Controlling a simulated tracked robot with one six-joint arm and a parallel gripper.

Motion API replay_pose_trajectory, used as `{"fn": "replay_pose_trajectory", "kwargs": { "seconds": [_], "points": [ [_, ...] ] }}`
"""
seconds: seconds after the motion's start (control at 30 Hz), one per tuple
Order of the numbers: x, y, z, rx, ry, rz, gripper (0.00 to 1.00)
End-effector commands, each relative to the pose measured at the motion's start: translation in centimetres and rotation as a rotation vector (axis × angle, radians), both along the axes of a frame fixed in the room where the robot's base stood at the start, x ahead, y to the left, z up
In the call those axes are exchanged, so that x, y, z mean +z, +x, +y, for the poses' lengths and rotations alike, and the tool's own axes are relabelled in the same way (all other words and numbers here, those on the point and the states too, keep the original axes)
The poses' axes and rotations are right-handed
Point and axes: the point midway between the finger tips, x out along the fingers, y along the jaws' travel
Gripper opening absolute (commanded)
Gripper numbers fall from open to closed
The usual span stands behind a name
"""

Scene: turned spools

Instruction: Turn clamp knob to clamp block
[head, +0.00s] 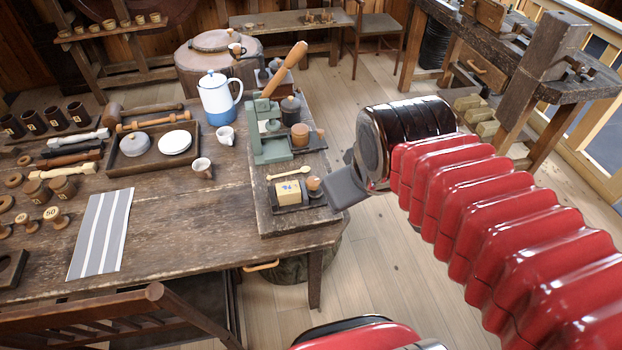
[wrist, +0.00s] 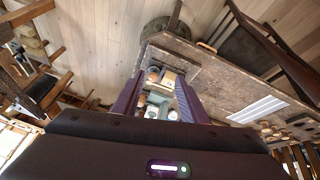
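A pale yellow block (head: 288,192) sits in a small dark clamp (head: 290,209) near the right front corner of the workbench. The round wooden clamp knob (head: 314,184) is at the clamp's right end. My gripper (head: 340,192) is just right of the knob, past the table's edge, apparently apart from it. In the wrist view, the two fingers of my gripper (wrist: 160,76) are spread, with nothing held. The knob (wrist: 153,73) and the block (wrist: 170,78) show beyond the fingertips, in the gap. Whether the block is held tight cannot be seen.
A green press (head: 268,130) with a wooden lever stands behind the clamp. A pale spoon-shaped piece (head: 290,172) lies just behind the block. Mugs, a blue-and-white pot (head: 218,98) and a striped cloth (head: 100,235) are further left.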

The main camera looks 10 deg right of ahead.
Motion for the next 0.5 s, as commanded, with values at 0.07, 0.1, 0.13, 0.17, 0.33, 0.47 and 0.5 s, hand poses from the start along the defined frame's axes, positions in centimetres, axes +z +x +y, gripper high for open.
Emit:
{"fn": "replay_pose_trajectory", "kwargs": {
  "seconds": [0.07, 0.1, 0.13, 0.17, 0.33, 0.47, 0.5],
  "points": [
    [-0.2, 1.3, 0.1, 0.114, -0.068, 0.026, 0.39],
    [-0.3, 1.9, 0.1, 0.179, -0.106, 0.040, 0.39],
    [-0.3, 2.5, 0.2, 0.228, -0.136, 0.050, 0.39],
    [-0.4, 3.0, 0.2, 0.278, -0.165, 0.059, 0.39],
    [-1.0, 6.0, 0.6, 0.565, -0.324, 0.119, 0.39],
    [-1.7, 8.4, 1.0, 0.790, -0.438, 0.166, 0.39],
    [-2.0, 9.2, 1.2, 0.860, -0.471, 0.182, 0.39]
  ]
}}
